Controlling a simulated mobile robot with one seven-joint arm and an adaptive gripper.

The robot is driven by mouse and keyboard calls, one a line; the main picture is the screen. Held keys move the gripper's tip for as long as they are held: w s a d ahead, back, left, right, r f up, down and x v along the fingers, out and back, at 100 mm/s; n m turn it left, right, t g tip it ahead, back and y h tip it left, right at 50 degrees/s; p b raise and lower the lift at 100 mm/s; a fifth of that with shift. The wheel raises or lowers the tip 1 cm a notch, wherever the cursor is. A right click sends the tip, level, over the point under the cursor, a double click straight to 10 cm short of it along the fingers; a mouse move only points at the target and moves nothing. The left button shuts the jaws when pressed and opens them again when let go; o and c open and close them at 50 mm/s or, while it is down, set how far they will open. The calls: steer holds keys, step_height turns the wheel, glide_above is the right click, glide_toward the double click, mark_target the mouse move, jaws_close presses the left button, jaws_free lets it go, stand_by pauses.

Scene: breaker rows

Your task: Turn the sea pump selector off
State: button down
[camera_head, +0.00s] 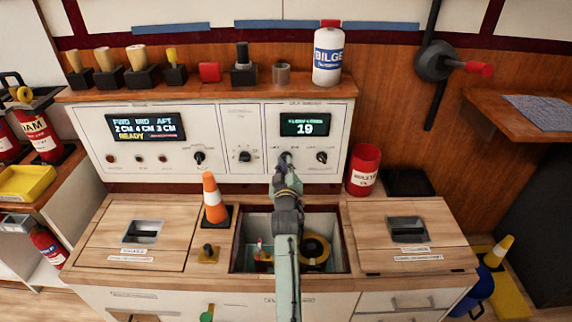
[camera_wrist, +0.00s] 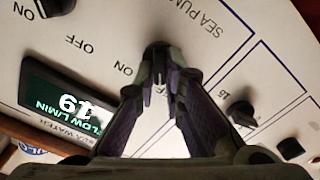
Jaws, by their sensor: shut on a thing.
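The sea pump selector (camera_wrist: 158,50) is a dark knob on the white panel, with the "SEA PUMP" lettering beside it in the wrist view, where the text appears upside down. My gripper (camera_wrist: 160,85) is shut on this knob, and its fingers hide most of it. "ON" and "OFF" marks lie close to the knob, but I cannot tell which mark it points at. In the head view my gripper (camera_head: 285,160) reaches the panel just below the green display (camera_head: 305,124), which reads 19. That display also shows in the wrist view (camera_wrist: 65,100) with "FLOW L/MIN".
Other dark knobs stand on the panel to the right (camera_head: 322,157) and left (camera_head: 245,156) of my gripper. An orange cone (camera_head: 213,198) and a red can (camera_head: 364,170) stand on the counter. A bilge bottle (camera_head: 328,55) is on the shelf above. An open bin lies below my arm.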

steer(key=shift+n, duration=0.5)
steer(key=c, duration=1.7)
jaws_free()
steer(key=shift+s, duration=0.1)
steer(key=s, duration=1.2)
